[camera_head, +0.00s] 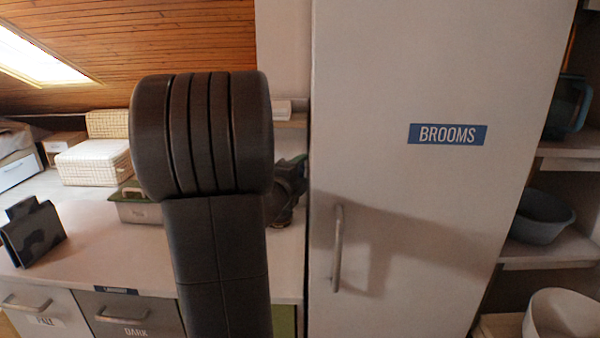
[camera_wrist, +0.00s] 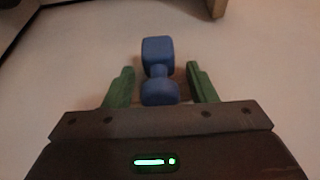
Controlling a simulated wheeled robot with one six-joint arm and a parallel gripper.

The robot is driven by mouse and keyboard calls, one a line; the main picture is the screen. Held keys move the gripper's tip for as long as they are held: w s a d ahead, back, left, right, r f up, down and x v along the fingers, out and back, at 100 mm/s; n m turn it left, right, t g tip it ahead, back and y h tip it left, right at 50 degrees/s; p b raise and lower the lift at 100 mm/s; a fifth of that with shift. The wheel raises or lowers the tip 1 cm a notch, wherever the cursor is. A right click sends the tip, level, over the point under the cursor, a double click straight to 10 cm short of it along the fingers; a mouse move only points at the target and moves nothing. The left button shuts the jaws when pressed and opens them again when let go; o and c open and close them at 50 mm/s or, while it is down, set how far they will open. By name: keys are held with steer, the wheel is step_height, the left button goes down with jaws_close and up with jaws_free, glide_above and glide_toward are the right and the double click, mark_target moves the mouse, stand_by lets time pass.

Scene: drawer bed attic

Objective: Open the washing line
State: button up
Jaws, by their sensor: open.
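A blue piece (camera_wrist: 157,52) shows in the wrist view: a blocky far end joined by a narrower neck to a rounded near end. It may be the pull of the washing line, but no label or line shows. My gripper (camera_wrist: 160,70) is open, with one green finger on each side of the blue piece. Gaps show between the fingers and the piece, and its near end lies close to the gripper body. In the head view my dark arm fills the middle, and I cannot make out the blue piece or my fingers there.
A tall white cupboard door (camera_head: 420,230) labelled BROOMS, with a vertical handle (camera_head: 338,248), is shut at the right. Open shelves (camera_head: 560,250) hold basins beyond it. A counter (camera_head: 100,245) at the left carries boxes (camera_head: 92,165) and a dark holder (camera_head: 33,236), above drawers marked PALE and DARK.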

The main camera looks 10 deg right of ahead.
jaws_close()
steer(key=w+a, duration=0.3)
steer(key=a, duration=0.7)
steer(key=w+a+p, duration=0.1)
steer(key=w+a, duration=0.2)
steer(key=a, duration=0.8)
steer(key=w+a+p, duration=0.1)
steer(key=w+a, duration=0.2)
steer(key=a, duration=0.8)
steer(key=shift+a, duration=0.2)
steer(key=shift+w, duration=0.1)
jaws_free()
steer(key=b+v, duration=0.2)
steer(key=v, duration=1.1)
steer(key=shift+s+a, duration=0.25)
steer(key=shift+a, duration=0.05)
steer(key=p+x, duration=0.2)
steer(key=x, duration=1.2)
